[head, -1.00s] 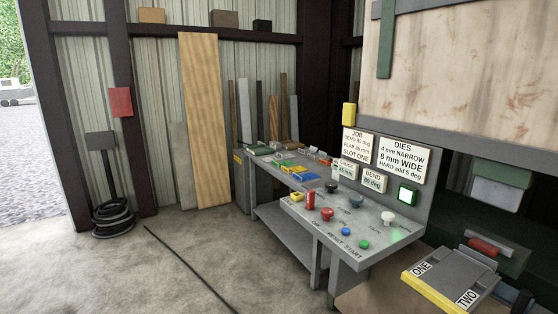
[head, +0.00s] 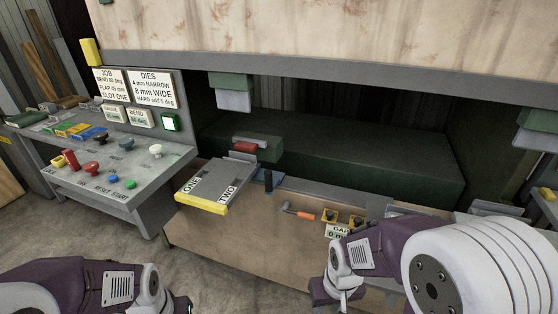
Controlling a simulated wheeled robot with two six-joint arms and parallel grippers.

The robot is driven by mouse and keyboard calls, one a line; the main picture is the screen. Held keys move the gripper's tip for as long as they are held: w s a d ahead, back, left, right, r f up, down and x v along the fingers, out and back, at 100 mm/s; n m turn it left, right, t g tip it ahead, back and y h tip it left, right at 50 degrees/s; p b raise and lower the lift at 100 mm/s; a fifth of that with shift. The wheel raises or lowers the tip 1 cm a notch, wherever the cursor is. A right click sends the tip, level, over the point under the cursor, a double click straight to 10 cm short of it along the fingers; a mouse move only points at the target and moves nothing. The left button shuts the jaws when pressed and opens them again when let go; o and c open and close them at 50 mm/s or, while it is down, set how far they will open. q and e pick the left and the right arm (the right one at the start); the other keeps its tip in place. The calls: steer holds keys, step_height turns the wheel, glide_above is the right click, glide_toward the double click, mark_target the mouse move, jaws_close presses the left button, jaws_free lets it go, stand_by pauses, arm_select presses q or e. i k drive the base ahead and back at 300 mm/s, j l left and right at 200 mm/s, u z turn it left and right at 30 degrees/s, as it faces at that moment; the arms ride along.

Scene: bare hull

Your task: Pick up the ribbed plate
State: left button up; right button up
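I cannot make out a plate with clear ribs in the head view. Several small flat pieces, green, yellow and blue, lie on the grey bench (head: 22,133) at the far left, too small to show ribs. My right gripper (head: 335,294) is low in the picture, in front of the press bed's front face. It is partly hidden, and its fingers are not clear. My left arm comes in at the bottom left, with only a dark bit of its end (head: 182,304) showing at the lower edge. Both grippers are well apart from the bench pieces.
A sloped control panel (head: 150,180) with coloured buttons stands at left. A yellow-edged block marked ONE and TWO (head: 213,182) sits at the press bed's (head: 240,238) left end. An orange-handled tool (head: 303,214) lies near its middle. The press's upper beam (head: 330,62) hangs above.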

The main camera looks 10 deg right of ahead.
mark_target(54, 120)
steer(key=z, duration=1.55)
steer(key=u, duration=2.75)
steer(key=i+j+u, duration=0.3)
steer(key=i, duration=0.15)
steer(key=i+u, duration=0.3)
steer(key=i, duration=0.2)
steer(key=i+j, duration=0.1)
steer(key=i, duration=0.75)
steer(key=i+j, duration=0.1)
steer(key=i, duration=0.7)
steer(key=i+j, duration=0.1)
steer(key=i, duration=0.75)
steer(key=i+j+z, duration=0.1)
steer(key=i, duration=0.7)
steer(key=i+l+z, duration=0.25)
steer(key=i, duration=0.25)
steer(key=i+j+z, duration=0.1)
steer(key=i+z, duration=0.15)
steer(key=i, duration=0.2)
steer(key=i+z, duration=0.2)
steer(key=i, duration=0.3)
steer(key=i+j+z, duration=0.25)
steer(key=i, duration=0.25)
steer(key=i+j+z, duration=0.25)
steer(key=i, duration=0.2)
steer(key=i+j+z, duration=0.25)
steer(key=i, duration=0.2)
